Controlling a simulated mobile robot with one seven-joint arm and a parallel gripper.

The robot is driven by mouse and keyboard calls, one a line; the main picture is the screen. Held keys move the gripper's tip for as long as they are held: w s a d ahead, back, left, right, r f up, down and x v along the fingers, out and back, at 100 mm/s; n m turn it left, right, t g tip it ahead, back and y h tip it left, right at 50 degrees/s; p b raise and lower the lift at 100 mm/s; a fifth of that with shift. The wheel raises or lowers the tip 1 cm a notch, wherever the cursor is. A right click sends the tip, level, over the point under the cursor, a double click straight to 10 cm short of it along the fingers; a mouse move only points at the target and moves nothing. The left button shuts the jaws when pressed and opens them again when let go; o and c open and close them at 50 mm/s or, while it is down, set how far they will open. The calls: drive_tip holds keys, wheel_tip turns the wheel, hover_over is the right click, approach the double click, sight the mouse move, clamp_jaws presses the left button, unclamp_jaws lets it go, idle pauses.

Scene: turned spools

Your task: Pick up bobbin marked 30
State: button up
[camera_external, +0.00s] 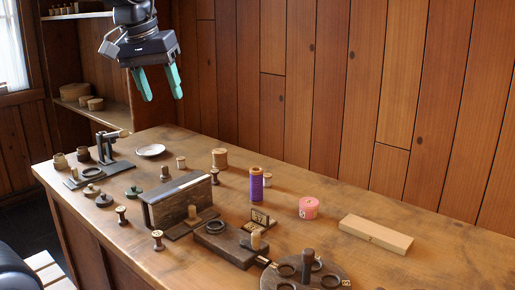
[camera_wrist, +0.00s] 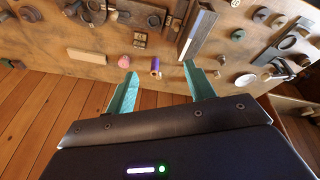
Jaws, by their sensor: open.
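No number 30 is readable on any bobbin, so I cannot tell which one bears it. Candidates on the wooden table include a purple bobbin with orange ends (camera_external: 256,184), also in the wrist view (camera_wrist: 155,66), and a tan spool (camera_external: 219,158) further back. Small dark-ended spools stand at the front left (camera_external: 121,215), beside the dark block (camera_external: 157,240) and behind it (camera_external: 215,176). My gripper (camera_external: 164,98) is open and empty, high above the table's back left part. In the wrist view its teal fingers (camera_wrist: 159,70) are spread, with the purple bobbin seen between them.
A long dark block (camera_external: 180,202) stands mid-table. A pink roll (camera_external: 308,208), a pale wooden box (camera_external: 377,233) and a round dark stand (camera_external: 305,274) lie to the right. A white dish (camera_external: 150,150) and a dark clamp-like tool (camera_external: 112,155) are at back left. A plank wall borders the back.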

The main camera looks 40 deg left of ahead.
drive_tip(key=w+a+f+n+g, duration=0.15)
drive_tip(key=w+a+n, duration=0.25)
drive_tip(key=w+a, duration=0.6)
drive_tip(key=n+g, duration=0.2)
drive_tip(key=n, duration=0.8)
hover_over(181, 158)
wheel_tip(181, 158, down, 25)
drive_tip(key=shift+s+a+f, duration=0.15)
drive_tip(key=shift+a+f, duration=0.35)
drive_tip(key=shift+a, duration=0.05)
wheel_tip(181, 158, down, 5)
drive_tip(key=shift+r, duration=0.1)
drive_tip(key=shift+d+f, duration=0.25)
drive_tip(key=shift+f, duration=1.2)
drive_tip(key=shift+d+f, duration=0.2)
drive_tip(key=shift+f, duration=1.2)
drive_tip(key=shift+c, duration=0.4)
